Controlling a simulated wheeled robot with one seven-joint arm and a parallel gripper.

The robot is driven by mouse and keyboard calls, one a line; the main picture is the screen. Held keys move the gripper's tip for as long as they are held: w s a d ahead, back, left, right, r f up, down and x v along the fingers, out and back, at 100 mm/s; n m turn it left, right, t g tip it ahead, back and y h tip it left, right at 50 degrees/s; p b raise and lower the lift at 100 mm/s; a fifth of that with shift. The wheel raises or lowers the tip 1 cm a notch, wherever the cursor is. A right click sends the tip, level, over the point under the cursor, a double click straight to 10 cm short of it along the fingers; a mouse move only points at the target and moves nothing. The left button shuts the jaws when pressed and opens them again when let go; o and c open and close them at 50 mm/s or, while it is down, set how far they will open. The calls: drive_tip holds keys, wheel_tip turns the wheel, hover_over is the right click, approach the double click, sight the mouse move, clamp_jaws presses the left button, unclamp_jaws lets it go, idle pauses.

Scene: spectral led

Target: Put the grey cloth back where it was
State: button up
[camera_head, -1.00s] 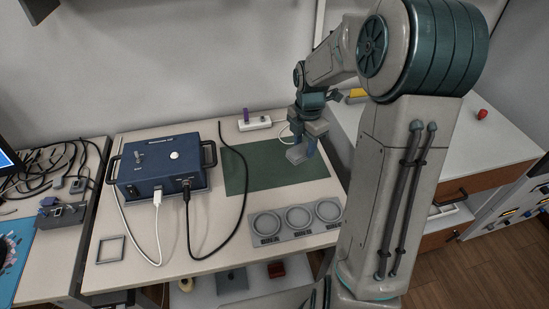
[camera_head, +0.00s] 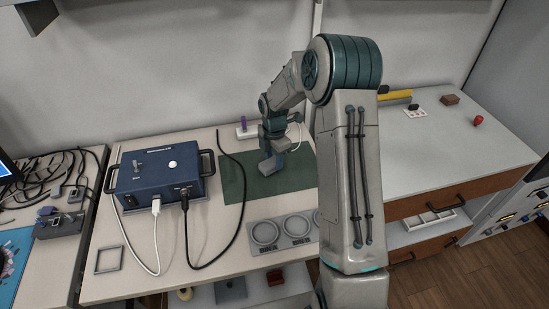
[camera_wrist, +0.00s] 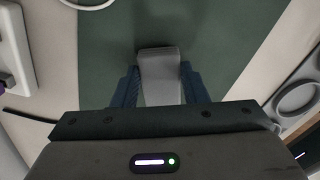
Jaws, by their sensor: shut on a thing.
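The grey cloth (camera_wrist: 160,75) is folded and hangs between the fingers of my gripper (camera_wrist: 158,90), which is shut on it. In the head view my gripper (camera_head: 272,163) is above the dark green mat (camera_head: 234,185) on the workbench, with the grey cloth low at its tip. I cannot tell whether the cloth touches the mat. The green mat also lies below the cloth in the wrist view (camera_wrist: 110,45).
A blue box with cables (camera_head: 160,178) stands left of the mat. A grey tray with round wells (camera_head: 252,247) lies in front of it. A white-topped cabinet (camera_head: 450,150) stands right of my arm.

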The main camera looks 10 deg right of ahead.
sight(274, 161)
drive_tip(key=shift+f, duration=0.2)
drive_tip(key=shift+f, duration=0.15)
drive_tip(key=o, duration=1)
drive_tip(key=shift+o, duration=0.2)
wheel_tip(274, 161, up, 12)
drive_tip(key=s+a+r+m+t+h, duration=0.1)
drive_tip(key=s+r+m, duration=0.8)
drive_tip(key=s, duration=0.4)
drive_tip(key=s+m+t, duration=0.1)
drive_tip(key=s+m, duration=1.2)
drive_tip(key=s, duration=0.3)
drive_tip(key=shift+m+t+y, duration=0.4)
